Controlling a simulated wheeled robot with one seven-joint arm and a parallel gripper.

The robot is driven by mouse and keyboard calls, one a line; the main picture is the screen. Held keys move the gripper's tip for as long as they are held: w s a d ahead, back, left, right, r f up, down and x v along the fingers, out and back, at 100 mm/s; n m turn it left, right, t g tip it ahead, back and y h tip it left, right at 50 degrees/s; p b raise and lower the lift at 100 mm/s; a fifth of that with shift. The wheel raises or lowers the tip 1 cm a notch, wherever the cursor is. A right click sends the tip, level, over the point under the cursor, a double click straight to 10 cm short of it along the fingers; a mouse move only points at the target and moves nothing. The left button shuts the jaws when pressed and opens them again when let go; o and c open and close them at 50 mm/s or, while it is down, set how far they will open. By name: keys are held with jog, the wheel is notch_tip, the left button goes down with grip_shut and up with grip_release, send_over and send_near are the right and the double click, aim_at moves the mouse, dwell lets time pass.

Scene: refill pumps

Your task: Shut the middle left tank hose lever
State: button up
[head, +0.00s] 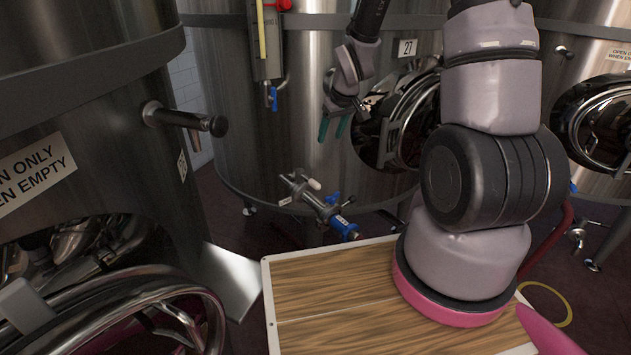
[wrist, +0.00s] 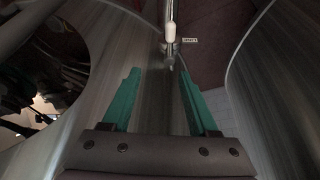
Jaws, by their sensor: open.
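The steel tank numbered 27 (head: 315,90) stands in the middle. I cannot tell for sure which handle is the hose lever. My gripper (head: 336,128) is open and empty, with green fingers pointing down, above the assembly and apart from it. In the wrist view my gripper (wrist: 157,75) shows both fingers spread, and a white handle (wrist: 171,32) on a pipe lies beyond the fingertips.
A level gauge with a small blue valve (head: 273,98) hangs on the same tank. A round hatch (head: 412,120) is right of my gripper. Another tank with a projecting tap (head: 185,119) stands at left. My wooden-topped base (head: 335,290) is below; reddish floor lies between.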

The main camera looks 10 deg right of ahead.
jog(key=n, duration=0.1)
send_near(315, 182)
jog(key=shift+y, duration=0.3)
jog(key=x, duration=0.9)
jog(key=shift+d, duration=0.35)
grip_shut()
dwell(0.6)
